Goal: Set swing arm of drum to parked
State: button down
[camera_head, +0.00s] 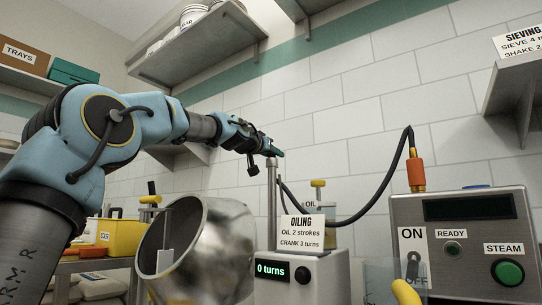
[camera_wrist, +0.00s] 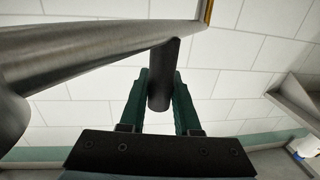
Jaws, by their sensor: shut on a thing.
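The shiny steel drum (camera_head: 225,250) lies tilted with its open mouth toward the lower left. Behind its right side a steel post (camera_head: 271,205) rises to about the height of my gripper (camera_head: 278,153). In the wrist view, a grey metal tube (camera_wrist: 100,52), which looks like the swing arm, crosses the upper left. A dark round handle (camera_wrist: 160,92) stands out from it. My gripper's green fingers (camera_wrist: 162,85) are shut on this handle, one on each side. In the head view the handle and the tube's direction are hard to make out.
A white box (camera_head: 300,280) reading "0 turns" carries an "OILING" sign (camera_head: 307,230). A black hose (camera_head: 375,205) loops to the steam machine (camera_head: 465,240) on the right. A yellow bin (camera_head: 120,238) stands at left. Shelves (camera_head: 195,45) hang above on the tiled wall.

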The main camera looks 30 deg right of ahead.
jog(key=s+d+m+g+h+p, duration=0.2)
jog(key=s+d+m+g+p, duration=0.2)
jog(key=s+m+g, duration=0.4)
jog(key=shift+s+d+r+m+g+h, duration=0.3)
jog(key=shift+d+m+g, duration=0.6)
jog(key=shift+g, duration=2.5)
jog(key=c, duration=0.6)
grip_release()
jog(key=shift+s+d, duration=0.1)
jog(key=shift+s, duration=0.15)
jog(key=shift+w+f, duration=0.1)
